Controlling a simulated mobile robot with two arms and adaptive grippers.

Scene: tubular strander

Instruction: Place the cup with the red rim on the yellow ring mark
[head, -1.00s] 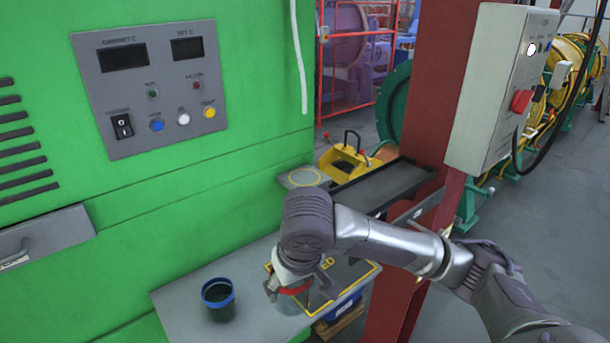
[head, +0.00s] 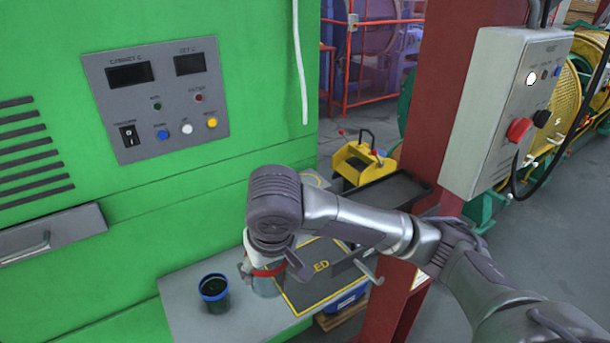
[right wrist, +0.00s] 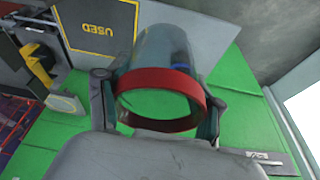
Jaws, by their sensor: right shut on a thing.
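The clear cup with the red rim (head: 267,284) hangs below my right gripper (head: 266,264) in the head view. In the right wrist view its red rim (right wrist: 160,113) sits between the two fingers, which are shut on it. In the head view the cup is over the grey shelf, by the left edge of the black mat; I cannot tell how far its base is above the surface. The yellow ring mark (head: 315,178) is on a small grey ledge farther back, mostly hidden behind my right arm. My left gripper is not in view.
A dark cup with a blue rim (head: 214,292) stands on the grey shelf (head: 185,310) to the left. The black mat (head: 300,291) has a yellow border. A black tray (head: 395,190), a red post (head: 440,110) and a control box (head: 505,110) are to the right.

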